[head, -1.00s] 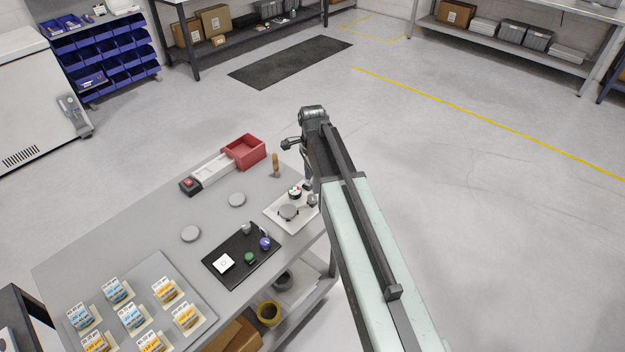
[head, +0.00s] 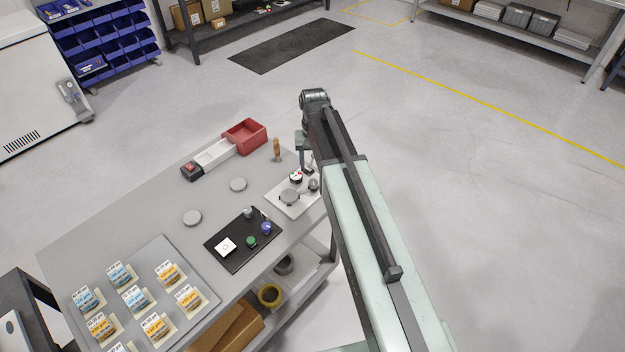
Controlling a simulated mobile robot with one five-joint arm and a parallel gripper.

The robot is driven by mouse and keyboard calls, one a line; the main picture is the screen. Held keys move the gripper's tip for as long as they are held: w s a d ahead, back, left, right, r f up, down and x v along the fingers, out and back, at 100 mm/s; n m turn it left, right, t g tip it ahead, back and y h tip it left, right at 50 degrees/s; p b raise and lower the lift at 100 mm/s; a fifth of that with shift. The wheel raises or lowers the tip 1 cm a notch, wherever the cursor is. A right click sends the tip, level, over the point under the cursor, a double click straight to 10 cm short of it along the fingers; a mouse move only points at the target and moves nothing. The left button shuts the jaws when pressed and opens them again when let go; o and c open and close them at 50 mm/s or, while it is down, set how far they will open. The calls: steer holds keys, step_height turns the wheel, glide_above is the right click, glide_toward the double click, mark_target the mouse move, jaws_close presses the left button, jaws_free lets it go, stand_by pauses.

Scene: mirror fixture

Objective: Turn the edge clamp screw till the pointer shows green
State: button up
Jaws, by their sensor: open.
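The mirror fixture is a white plate (head: 289,210) on the right end of the grey table. It bears a round grey disc (head: 289,197), a small dark-rimmed dial (head: 296,177) with red and green marks, and a grey knob (head: 313,185) at its right edge, seemingly the clamp screw. The pointer is too small to read. My gripper (head: 307,170) points down just behind the dial and knob, apart from the knob as far as I can tell. It is open and holds nothing visible. My arm hides the area right of the fixture.
A black tray (head: 225,262) with several small parts lies left of the fixture.

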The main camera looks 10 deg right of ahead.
mark_target(314, 182)
steer(key=n, duration=0.7)
steer(key=shift+s+r, duration=0.1)
step_height(314, 182, down, 8)
steer(key=b, duration=0.8)
steer(key=shift+r, duration=0.1)
jaws_close()
